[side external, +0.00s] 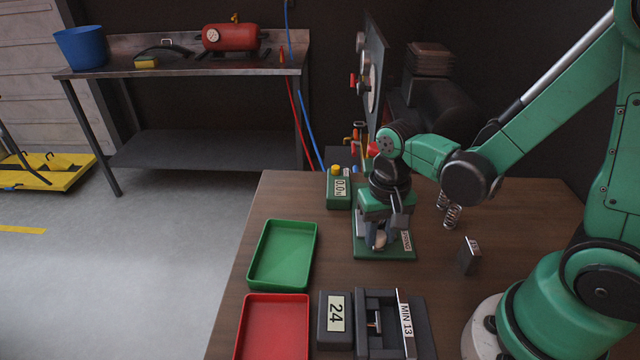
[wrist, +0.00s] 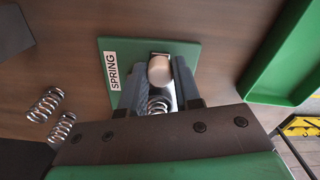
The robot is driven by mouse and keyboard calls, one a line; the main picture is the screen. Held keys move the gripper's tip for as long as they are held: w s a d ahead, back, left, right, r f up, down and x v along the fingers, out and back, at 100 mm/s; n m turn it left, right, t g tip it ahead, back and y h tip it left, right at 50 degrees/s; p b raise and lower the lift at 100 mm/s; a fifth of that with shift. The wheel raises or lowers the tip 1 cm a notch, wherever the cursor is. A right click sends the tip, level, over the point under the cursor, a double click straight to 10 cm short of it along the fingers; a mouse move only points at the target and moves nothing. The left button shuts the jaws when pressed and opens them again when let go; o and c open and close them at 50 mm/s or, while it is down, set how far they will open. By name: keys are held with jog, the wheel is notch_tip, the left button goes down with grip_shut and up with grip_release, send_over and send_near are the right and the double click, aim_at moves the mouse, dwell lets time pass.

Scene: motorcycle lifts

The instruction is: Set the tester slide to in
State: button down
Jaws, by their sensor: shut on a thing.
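The tester (side external: 372,251) is a green plate with a white SPRING label, on the wooden bench; it also shows in the wrist view (wrist: 188,47). Its slide shows a pale round knob (wrist: 160,69) on a silver piece; the knob also shows low between my fingers in the side view (side external: 380,240). A coil spring (wrist: 157,104) shows between the fingers, nearer the palm. My gripper (wrist: 160,76) points down over the tester and is shut on the slide knob. The fingers hide much of the slide, so its position is unclear. The green readout (side external: 339,188) shows 0.0.
Two loose springs (wrist: 52,116) stand on the bench, beside a small dark labelled block (side external: 468,257). A green tray (side external: 252,268) and a red tray (side external: 243,325) lie left. A 24 display (side external: 324,336) and a MIN 13 fixture (side external: 420,322) stand in front. A dark upright panel (side external: 376,60) rises behind.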

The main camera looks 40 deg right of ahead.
jog(key=w+d, duration=0.3)
jog(key=c, duration=0.6)
grip_release()
jog(key=shift+a, duration=0.1)
jog(key=shift+r, duration=2.8)
jog(key=shift+c, duration=0.3)
